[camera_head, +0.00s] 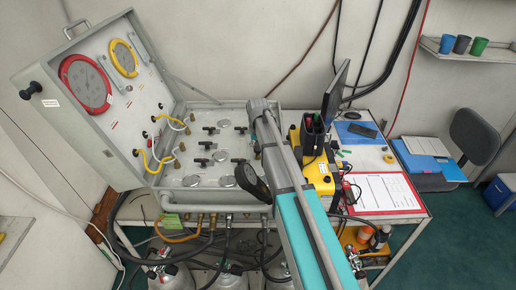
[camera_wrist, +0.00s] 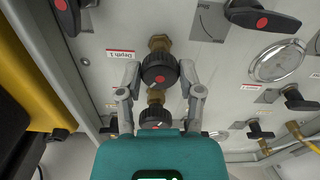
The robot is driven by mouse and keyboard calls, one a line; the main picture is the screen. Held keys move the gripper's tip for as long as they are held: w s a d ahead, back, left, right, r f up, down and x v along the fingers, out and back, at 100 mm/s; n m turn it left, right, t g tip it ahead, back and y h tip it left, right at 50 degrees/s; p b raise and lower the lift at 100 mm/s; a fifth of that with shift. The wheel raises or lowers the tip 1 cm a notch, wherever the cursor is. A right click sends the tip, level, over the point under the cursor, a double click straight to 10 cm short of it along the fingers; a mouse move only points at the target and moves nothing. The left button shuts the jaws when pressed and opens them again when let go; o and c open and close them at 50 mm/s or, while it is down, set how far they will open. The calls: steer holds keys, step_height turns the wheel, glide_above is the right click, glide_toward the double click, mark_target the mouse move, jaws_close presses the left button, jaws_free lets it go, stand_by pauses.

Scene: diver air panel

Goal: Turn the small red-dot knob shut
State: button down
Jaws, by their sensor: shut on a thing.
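In the wrist view, a round black ribbed knob (camera_wrist: 159,70) with a red dot at its centre sits on a brass fitting on the panel. My gripper (camera_wrist: 160,78) has one finger on each side of this knob and is shut on it. A second, similar black knob with a red dot (camera_wrist: 155,117) sits just below it, between the lower parts of the fingers. The grey valve panel (camera_head: 208,166) shows in the head view. There my arm hides the gripped knob and my fingertips.
Black levers with red dots (camera_wrist: 262,19) stand around the gripped knob in the wrist view. A yellow case (camera_head: 318,176) stands right of the panel. The open lid (camera_head: 98,128) carries a red gauge (camera_head: 86,84) and a yellow gauge (camera_head: 123,58). A clipboard (camera_head: 383,192) lies on the table.

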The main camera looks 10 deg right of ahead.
steer(key=m, duration=0.5)
steer(key=shift+d+m, duration=0.1)
steer(key=shift+m, duration=0.2)
steer(key=m, duration=0.5)
steer(key=shift+c, duration=1.3)
jaws_free()
steer(key=shift+n, duration=0.3)
